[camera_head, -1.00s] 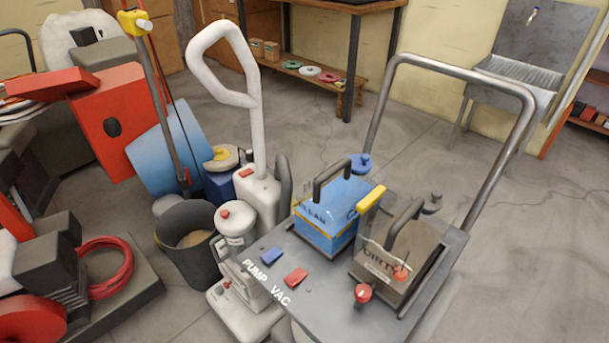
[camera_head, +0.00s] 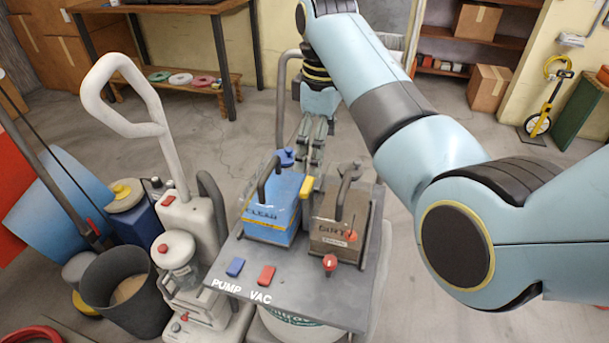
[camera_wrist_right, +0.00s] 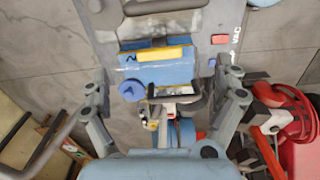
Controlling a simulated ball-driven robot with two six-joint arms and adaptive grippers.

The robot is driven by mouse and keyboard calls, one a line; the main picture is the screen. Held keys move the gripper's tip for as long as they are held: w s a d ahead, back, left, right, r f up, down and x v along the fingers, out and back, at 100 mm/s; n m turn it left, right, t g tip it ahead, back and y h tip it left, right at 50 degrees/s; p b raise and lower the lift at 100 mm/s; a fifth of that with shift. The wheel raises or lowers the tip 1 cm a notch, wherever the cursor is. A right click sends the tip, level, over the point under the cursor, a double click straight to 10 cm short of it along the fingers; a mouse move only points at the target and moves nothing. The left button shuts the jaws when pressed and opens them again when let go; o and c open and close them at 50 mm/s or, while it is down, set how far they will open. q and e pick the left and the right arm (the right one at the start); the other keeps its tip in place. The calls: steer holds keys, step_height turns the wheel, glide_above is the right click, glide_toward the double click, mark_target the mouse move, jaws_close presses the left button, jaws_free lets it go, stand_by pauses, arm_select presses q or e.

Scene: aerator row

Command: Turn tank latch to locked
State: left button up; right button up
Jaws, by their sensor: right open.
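The tank latch (camera_head: 307,187) is a small yellow bar between the blue CLEAN tank (camera_head: 268,226) and the brown DIRTY tank (camera_head: 338,240) on the grey cart. In the right wrist view the yellow bar (camera_wrist_right: 165,53) lies along the edge of the blue tank (camera_wrist_right: 162,72), which has a blue cap (camera_wrist_right: 132,90). My right gripper (camera_head: 312,145) is open and empty, at the far side of the tanks. In the wrist view its fingers (camera_wrist_right: 165,88) are spread wide on either side of the blue tank, apart from the latch. My left gripper is out of view.
The cart top (camera_head: 315,294) carries a blue switch (camera_head: 235,267), a red switch (camera_head: 266,275) and a red knob (camera_head: 330,263). A white-handled machine (camera_head: 190,225) and a dark bucket (camera_head: 125,290) stand left. Open floor lies between the cart and the back wall.

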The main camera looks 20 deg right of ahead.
mark_target(308, 181)
steer(key=shift+n, duration=0.5)
steer(key=f, duration=0.3)
steer(key=w+a+f, duration=0.1)
steer(key=f, duration=0.2)
steer(key=f+b, duration=0.1)
steer(key=f, duration=0.1)
steer(key=shift+w+a+f, duration=0.25)
steer(key=shift+w+f, duration=0.15)
steer(key=c, duration=1.2)
